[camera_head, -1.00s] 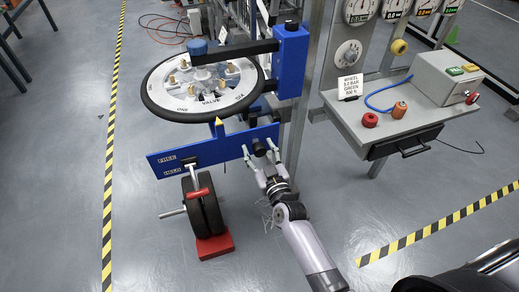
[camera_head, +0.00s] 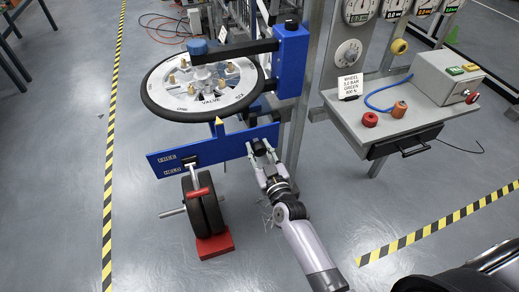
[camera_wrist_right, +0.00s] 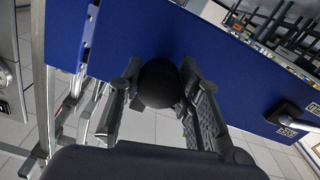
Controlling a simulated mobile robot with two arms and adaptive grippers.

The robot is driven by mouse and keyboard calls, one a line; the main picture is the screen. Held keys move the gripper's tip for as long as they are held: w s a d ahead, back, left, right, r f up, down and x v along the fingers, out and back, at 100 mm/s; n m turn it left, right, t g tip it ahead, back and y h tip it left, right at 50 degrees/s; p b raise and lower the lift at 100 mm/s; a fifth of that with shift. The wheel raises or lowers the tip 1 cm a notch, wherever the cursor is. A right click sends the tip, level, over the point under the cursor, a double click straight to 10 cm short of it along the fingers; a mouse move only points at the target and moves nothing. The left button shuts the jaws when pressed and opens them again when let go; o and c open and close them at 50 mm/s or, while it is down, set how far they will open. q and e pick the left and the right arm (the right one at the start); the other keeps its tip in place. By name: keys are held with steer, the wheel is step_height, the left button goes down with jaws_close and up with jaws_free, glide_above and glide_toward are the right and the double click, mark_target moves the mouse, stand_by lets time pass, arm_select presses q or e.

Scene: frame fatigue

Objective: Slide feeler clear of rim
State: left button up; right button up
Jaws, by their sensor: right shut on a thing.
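The wheel (camera_head: 165,108), with a dark tyre and a white spoked disc, lies nearly flat on its stand in the head view. A small yellow pointed feeler (camera_head: 219,121) stands on the blue plate (camera_head: 222,148) at the tyre's near edge; I cannot tell whether it touches the rim. My right gripper (camera_head: 259,150) is shut on the round black knob (camera_wrist_right: 158,84) on the plate's near face. The wrist view shows the knob between both fingers, against the blue plate (camera_wrist_right: 120,30). The feeler is not clear in the wrist view. My left gripper is not in view.
A black roller pair (camera_head: 203,205) with a red handle and red base stands below the plate. A grey bench (camera_head: 340,107) with a drawer, control box and red knobs stands to the right. The grey floor in front is open between yellow-black tapes.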

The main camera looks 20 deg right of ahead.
jaws_close()
steer(key=s+p, duration=0.2)
steer(key=s, duration=0.2)
steer(key=shift+s, duration=0.1)
steer(key=shift+f, duration=0.15)
steer(key=o, duration=0.8)
jaws_free()
steer(key=o, duration=0.4)
steer(key=shift+s+d, duration=0.1)
steer(key=shift+s, duration=0.1)
steer(key=shift+o, duration=0.3)
steer(key=shift+w, duration=0.1)
